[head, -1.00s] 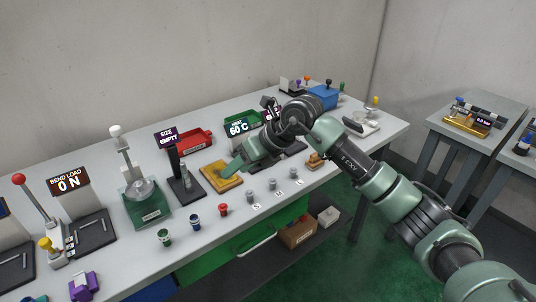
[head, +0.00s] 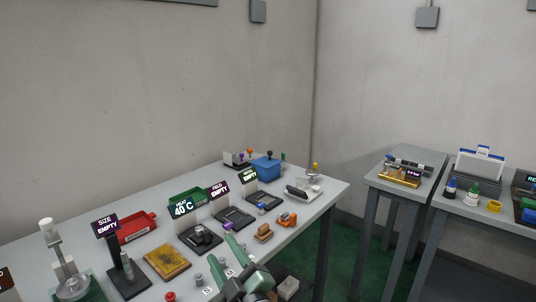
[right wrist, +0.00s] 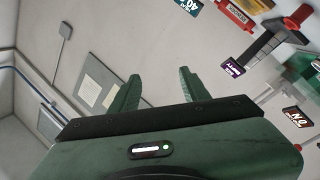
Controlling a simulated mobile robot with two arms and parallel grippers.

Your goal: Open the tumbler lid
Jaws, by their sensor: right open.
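No thing in view is marked as the tumbler, and I cannot tell which one carries its lid. A blue box (head: 265,169) with small coloured knobs around it stands at the far end of the long bench. My right gripper (head: 236,254) is low in the middle of the head view, over the bench's front side. In the right wrist view its two green fingers (right wrist: 160,82) stand apart with nothing between them. They appear against the wall there. My left gripper is out of view.
The long bench (head: 322,192) holds a red tray (head: 137,228), a yellow plate (head: 167,262), a 40 °C display (head: 182,209) and black stations. A side table (head: 409,183) bears a brass-based device (head: 399,178). Green floor (head: 357,258) lies open between the tables.

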